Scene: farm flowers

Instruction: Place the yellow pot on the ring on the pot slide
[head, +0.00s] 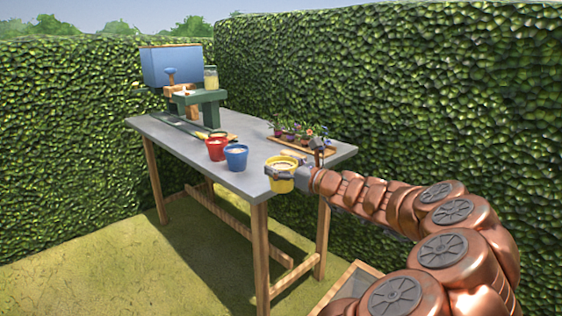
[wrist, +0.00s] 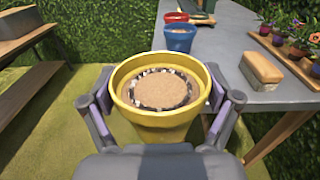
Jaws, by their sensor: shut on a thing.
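The yellow pot (head: 281,184) is held by my gripper (head: 283,172) at the front edge of the grey table, in the head view. In the wrist view the yellow pot (wrist: 155,132) is upright between the two fingers of my gripper (wrist: 160,100), which press on its left and right sides. It holds tan fill with a dark, pale-flecked band around it. A dark, narrow rail (head: 172,123), which looks like the pot slide, runs along the table's left side towards the green stand. I cannot make out the ring on it.
A red pot (head: 216,149) and a blue pot (head: 236,158) stand on the table (head: 262,148) beyond the yellow pot. A flower tray (head: 301,146) lies along the right. A green stand (head: 205,97) with a jar (head: 211,78) and a blue box (head: 172,66) are at the back.

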